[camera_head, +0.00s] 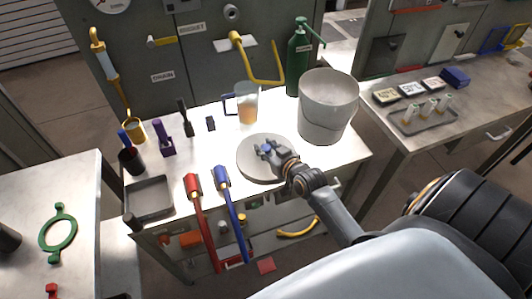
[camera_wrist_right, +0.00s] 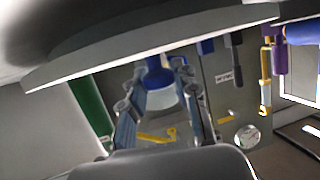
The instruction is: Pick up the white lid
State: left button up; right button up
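The white lid (camera_head: 252,172) is a round, flat, pale disc lying on the metal workbench, with a small blue knob (camera_head: 265,148) on top. My right gripper (camera_head: 268,150) is over the lid, right at the knob. In the right wrist view, the lid's broad disc (camera_wrist_right: 110,55) fills the top, with the picture turned upside down. The blue knob (camera_wrist_right: 158,77) shows between the fingers of the right gripper (camera_wrist_right: 158,72). These look open, one on each side of the knob; whether either touches it is not clear. My left gripper is not in view.
A grey bucket (camera_head: 327,105) stands just behind and right of the lid. A pitcher (camera_head: 247,103) with orange liquid and a green bottle (camera_head: 298,58) are behind. Red (camera_head: 194,187) and blue (camera_head: 223,180) long-handled tools and a grey tray (camera_head: 150,199) lie to the left.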

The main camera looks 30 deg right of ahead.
aim_at(266, 147)
jog(key=shift+r, duration=0.1)
grip_shut()
jog(key=shift+r, duration=0.25)
notch_tip(266, 147, up, 2)
jog(key=shift+r, duration=0.25)
jog(key=s+a+r, duration=0.8)
jog(key=s+r, duration=0.1)
jog(key=s, duration=0.2)
jog(key=w+a+r, duration=0.3)
jog(key=a+r, duration=0.3)
jog(key=shift+w+r, duration=0.2)
jog(key=shift+r, duration=0.15)
jog(key=shift+d, duration=0.15)
